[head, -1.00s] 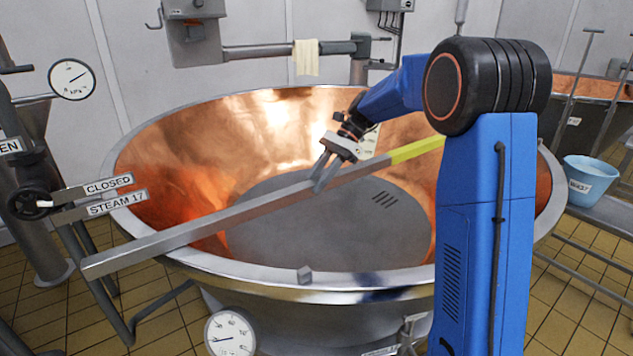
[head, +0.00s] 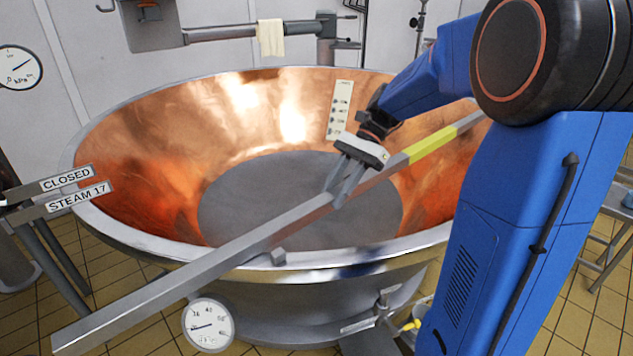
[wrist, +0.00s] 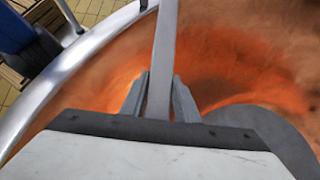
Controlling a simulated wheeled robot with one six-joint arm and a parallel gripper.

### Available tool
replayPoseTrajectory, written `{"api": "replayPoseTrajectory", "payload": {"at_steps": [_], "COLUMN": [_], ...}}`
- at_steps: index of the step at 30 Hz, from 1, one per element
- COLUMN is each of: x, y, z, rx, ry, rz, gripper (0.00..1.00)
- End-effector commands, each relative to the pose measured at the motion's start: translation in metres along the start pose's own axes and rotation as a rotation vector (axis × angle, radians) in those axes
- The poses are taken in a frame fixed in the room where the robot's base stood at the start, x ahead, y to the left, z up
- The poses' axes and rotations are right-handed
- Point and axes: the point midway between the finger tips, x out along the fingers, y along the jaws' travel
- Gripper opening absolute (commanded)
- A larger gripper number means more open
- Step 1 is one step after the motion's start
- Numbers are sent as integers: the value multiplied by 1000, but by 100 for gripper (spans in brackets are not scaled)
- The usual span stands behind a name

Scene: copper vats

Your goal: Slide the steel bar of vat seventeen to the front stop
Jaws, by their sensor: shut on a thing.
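The long steel bar (head: 235,257) lies slantwise across the copper vat (head: 190,120), with a yellow band (head: 432,144) on its far part. Its near end sticks out past the rim at lower left. A small grey block, seemingly the front stop (head: 278,256), sits on the near rim right against or very close to the bar's near side; I cannot tell whether they touch. My gripper (head: 342,186) is shut on the bar near mid-length, below the yellow band. In the wrist view the bar (wrist: 162,60) runs between the two fingers (wrist: 158,98).
Signs reading CLOSED and STEAM 17 (head: 78,196) stand at the left. A dial (head: 208,324) is below the near rim, and another gauge (head: 18,67) is at upper left. A cloth (head: 270,38) hangs on a pipe behind the vat.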

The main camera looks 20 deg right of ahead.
Motion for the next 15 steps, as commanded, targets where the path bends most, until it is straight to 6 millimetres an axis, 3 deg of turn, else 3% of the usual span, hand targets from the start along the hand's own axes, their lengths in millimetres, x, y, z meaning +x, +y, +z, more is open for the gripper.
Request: {"api": "replayPoseTrajectory", "payload": {"at_steps": [6,15], "x": [0,0], "y": [25,30], "z": [0,0], "rx": [0,1], "ry": [0,0], "rz": [0,4], "gripper": [0,0]}}
